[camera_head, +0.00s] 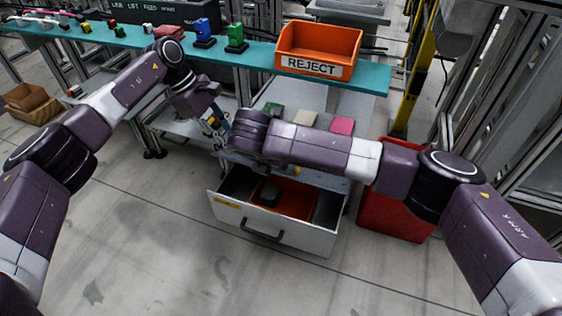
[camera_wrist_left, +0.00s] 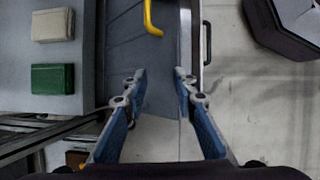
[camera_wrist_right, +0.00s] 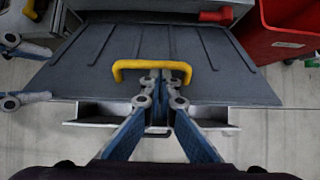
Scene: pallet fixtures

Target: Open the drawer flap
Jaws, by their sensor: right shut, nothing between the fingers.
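The drawer (camera_head: 315,240) is pulled out in the head view. The drawer flap is a grey ribbed panel (camera_wrist_right: 210,60) with a yellow handle (camera_wrist_right: 120,68), lying over part of the drawer in the right wrist view. My right gripper (camera_wrist_right: 163,78) is shut and empty, its tips at the middle of the yellow handle; contact is unclear. My left gripper (camera_wrist_left: 157,78) is open at the flap's side edge, with the flap (camera_wrist_left: 160,75) and part of its yellow handle (camera_wrist_left: 148,20) in the left wrist view. My right fingers are hidden in the head view.
A teal bench (camera_head: 375,77) with an orange REJECT bin (camera_head: 345,45) stands behind. A red bin (camera_head: 395,215) stands right of the drawer. Coloured blocks, one pink (camera_head: 342,126), lie on the surface behind the drawer. The floor in front is clear.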

